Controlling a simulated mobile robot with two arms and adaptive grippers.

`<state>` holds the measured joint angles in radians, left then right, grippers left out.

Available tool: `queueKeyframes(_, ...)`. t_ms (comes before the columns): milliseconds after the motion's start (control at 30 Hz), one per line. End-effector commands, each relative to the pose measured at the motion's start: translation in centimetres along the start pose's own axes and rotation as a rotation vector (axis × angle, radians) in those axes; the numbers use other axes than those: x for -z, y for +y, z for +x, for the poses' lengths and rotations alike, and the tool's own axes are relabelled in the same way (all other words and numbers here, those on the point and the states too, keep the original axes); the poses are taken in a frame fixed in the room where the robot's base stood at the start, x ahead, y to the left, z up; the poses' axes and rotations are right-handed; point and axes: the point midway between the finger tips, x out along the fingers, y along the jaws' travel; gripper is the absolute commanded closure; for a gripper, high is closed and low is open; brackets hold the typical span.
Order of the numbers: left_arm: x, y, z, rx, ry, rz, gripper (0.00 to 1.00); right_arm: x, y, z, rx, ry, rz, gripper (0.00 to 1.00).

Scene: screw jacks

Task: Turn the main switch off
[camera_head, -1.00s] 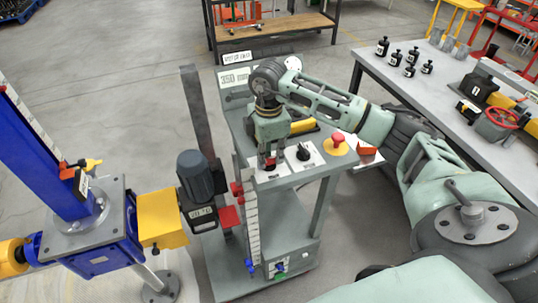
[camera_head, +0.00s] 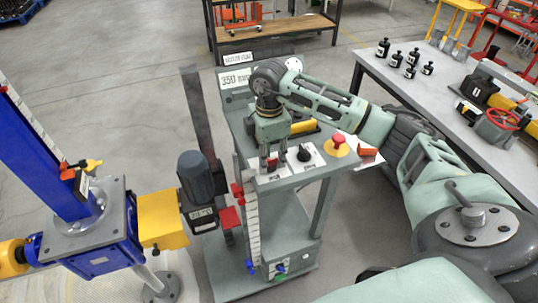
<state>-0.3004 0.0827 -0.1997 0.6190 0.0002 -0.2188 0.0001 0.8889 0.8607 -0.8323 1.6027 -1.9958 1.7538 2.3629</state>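My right gripper (camera_head: 272,163) points down at the left end of the console top (camera_head: 318,166), above a white plate with a small red part (camera_head: 271,162) that shows between its fingers. The fingers look apart; whether they touch the red part I cannot tell. To their right is a black rotary knob (camera_head: 304,153) on a white plate. Farther right is a red mushroom button (camera_head: 338,142) on a yellow base. A small green and blue control (camera_head: 280,268) sits low on the console's front. No label legibly marks the main switch. My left gripper is out of view.
A blue screw jack (camera_head: 88,235) with a yellow box (camera_head: 162,218) and a dark motor (camera_head: 199,178) stands to the left. A grey workbench (camera_head: 440,110) with black bottles and a red handwheel (camera_head: 503,119) is to the right. A sign (camera_head: 236,82) reads 350 mm.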

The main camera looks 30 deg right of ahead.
Motion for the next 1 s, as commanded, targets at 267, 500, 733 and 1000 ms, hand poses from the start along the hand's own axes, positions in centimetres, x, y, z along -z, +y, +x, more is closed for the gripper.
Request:
queueKeyframes(267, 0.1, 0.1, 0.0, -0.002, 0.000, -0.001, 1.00, 0.1, 0.2, -4.2, -0.006, 0.002, -0.001, 0.70)
queueKeyframes(500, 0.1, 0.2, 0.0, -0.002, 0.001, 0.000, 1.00, 0.1, 0.1, -9.2, -0.006, 0.002, 0.000, 0.70)
queueKeyframes(733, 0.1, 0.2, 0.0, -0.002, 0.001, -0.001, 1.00, 0.0, 0.1, -11.7, -0.003, 0.001, 0.000, 0.70)
queueKeyframes(1000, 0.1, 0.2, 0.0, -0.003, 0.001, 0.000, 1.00, 0.0, 0.1, -12.0, -0.002, 0.001, 0.000, 0.70)
